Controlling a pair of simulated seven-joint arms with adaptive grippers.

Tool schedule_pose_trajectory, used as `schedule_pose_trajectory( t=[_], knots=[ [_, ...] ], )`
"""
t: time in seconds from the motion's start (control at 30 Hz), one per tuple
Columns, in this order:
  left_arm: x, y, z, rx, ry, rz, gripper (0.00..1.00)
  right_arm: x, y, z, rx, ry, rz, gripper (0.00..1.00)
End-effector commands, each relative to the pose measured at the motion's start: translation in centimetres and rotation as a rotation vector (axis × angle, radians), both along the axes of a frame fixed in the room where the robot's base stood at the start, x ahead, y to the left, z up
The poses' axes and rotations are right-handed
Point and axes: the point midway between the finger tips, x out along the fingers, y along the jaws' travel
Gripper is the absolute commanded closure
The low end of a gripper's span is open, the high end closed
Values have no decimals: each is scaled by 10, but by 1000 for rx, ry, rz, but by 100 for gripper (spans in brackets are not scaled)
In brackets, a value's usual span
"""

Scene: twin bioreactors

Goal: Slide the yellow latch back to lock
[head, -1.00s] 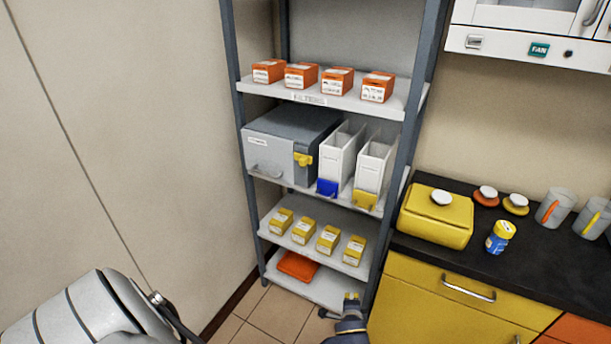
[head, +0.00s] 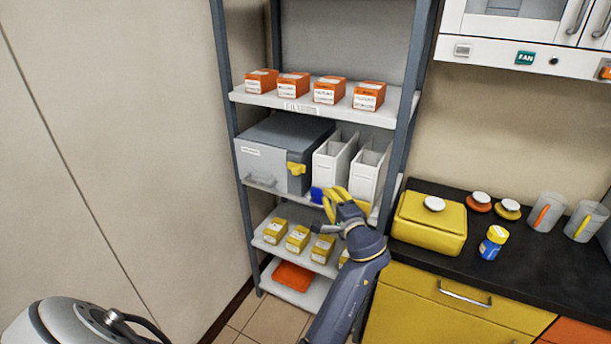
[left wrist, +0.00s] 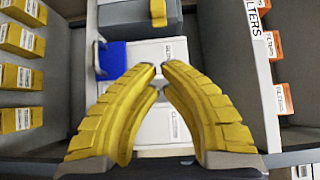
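The yellow latch (head: 297,169) sits on the right front edge of a grey box (head: 270,155) on the shelf rack's second shelf. In the left wrist view the latch (left wrist: 158,12) shows at the top edge, on the grey box (left wrist: 128,20), beyond my fingertips. My left gripper (head: 335,196) is in front of the white holders, lower and to the right of the latch, and apart from it. Its yellow fingers (left wrist: 158,68) are partly open with nothing between them. My right gripper is not in view.
Two white holders (head: 333,160) stand right of the box, one with a blue tab (head: 317,194). Orange boxes (head: 329,91) stand on the shelf above, yellow boxes (head: 298,238) below. A rack post (head: 402,130) and a counter with a yellow container (head: 430,224) are at the right.

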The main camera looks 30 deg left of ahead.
Motion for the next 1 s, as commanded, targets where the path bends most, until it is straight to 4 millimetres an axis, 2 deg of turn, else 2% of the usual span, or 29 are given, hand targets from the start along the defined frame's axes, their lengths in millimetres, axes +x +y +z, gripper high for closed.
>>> schedule_pose_trajectory(
  t=[0.47,1.0],
  knots=[
    [6,7,0,1,1,-1,100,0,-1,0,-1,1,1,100],
    [61,75,0,2,1,0,100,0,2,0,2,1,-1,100]
  ],
)
